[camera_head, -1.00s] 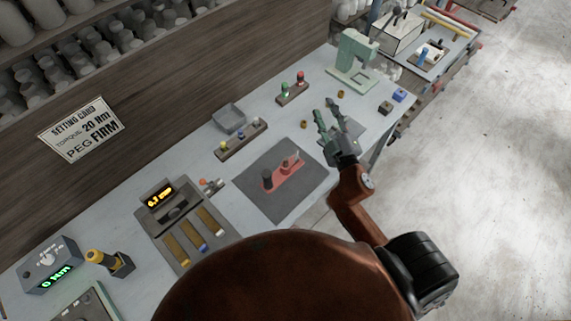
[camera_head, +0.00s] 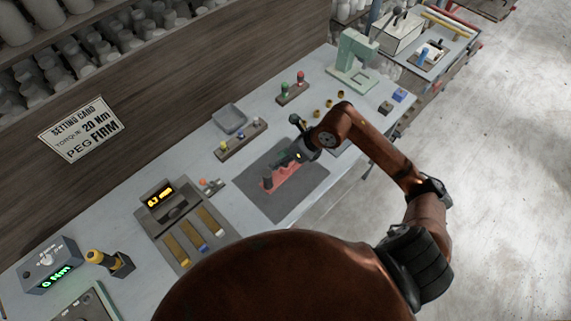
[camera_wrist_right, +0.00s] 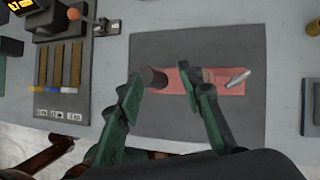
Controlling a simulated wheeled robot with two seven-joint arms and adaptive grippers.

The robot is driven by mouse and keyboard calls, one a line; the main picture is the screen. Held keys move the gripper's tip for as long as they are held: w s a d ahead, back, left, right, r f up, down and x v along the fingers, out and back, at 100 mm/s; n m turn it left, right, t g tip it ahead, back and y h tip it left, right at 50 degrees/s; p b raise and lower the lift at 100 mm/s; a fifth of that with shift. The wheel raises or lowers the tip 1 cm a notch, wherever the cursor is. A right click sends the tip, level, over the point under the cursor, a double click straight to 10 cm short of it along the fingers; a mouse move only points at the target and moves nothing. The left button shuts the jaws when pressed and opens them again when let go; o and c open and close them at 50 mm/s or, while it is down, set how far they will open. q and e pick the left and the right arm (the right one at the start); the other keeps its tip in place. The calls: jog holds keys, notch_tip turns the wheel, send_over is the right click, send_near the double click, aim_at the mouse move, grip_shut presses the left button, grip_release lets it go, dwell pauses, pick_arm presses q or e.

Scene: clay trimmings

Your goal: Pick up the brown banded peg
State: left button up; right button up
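I cannot make out a brown band on any one peg. A dark brownish cylinder (camera_head: 267,182) stands on a red plate (camera_head: 282,178) on the dark mat; in the right wrist view the cylinder (camera_wrist_right: 154,78) is beside the left fingertip and the red plate (camera_wrist_right: 233,87) runs behind the fingers. A metal lever lies at the plate's right end there. My right gripper (camera_head: 287,157) is over the plate; the right wrist view shows its green fingers (camera_wrist_right: 162,82) apart with nothing held. I cannot tell whether a finger touches the cylinder. My left gripper is out of view.
A rack (camera_head: 240,142) holds pegs with yellow, blue and pale tops; another (camera_head: 292,93) has green and red tops. A tray (camera_head: 188,222) holds several brown bars. Small brass rings (camera_head: 328,103) lie near a green press (camera_head: 352,62).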

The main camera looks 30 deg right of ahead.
jog(key=d+f+h, duration=0.2)
jog(key=d+h, duration=0.1)
jog(key=d, duration=0.2)
jog(key=x, duration=0.7)
jog(key=shift+w+a+p, duration=0.1)
jog(key=shift+w+p, duration=0.15)
jog(key=shift+p, duration=0.15)
grip_shut()
